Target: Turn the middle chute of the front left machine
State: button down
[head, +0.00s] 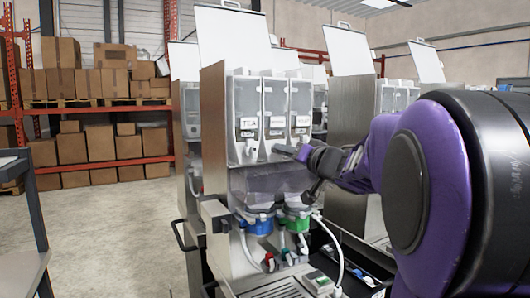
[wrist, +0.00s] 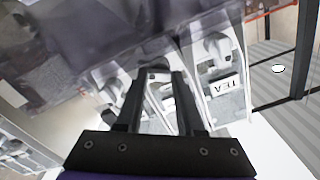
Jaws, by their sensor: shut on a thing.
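The front left machine (head: 213,130) has a steel side, a raised white lid and a row of three clear canisters with white chutes below. The left canister carries a TEA label (head: 248,123), which shows upside down in the wrist view (wrist: 224,87). My gripper (head: 286,150) reaches in from the right at chute height. In the wrist view my gripper (wrist: 158,78) has its two dark fingers closed around the middle chute (wrist: 157,74), next to the TEA chute (wrist: 215,48). The fingers hide most of the middle chute in the head view.
Below the chutes are a clear bowl housing (head: 270,185), a blue collar (head: 259,224), a green collar (head: 296,220) and hoses. More machines (head: 350,105) stand behind and to the right. Shelves with boxes (head: 100,85) line the back left. Floor at left (head: 110,235) is clear.

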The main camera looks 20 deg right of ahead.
jog(key=n+b, duration=0.5)
jog(key=n, duration=1.8)
jog(key=shift+n, duration=0.3)
dwell(0.4)
jog(key=c, duration=0.5)
grip_release()
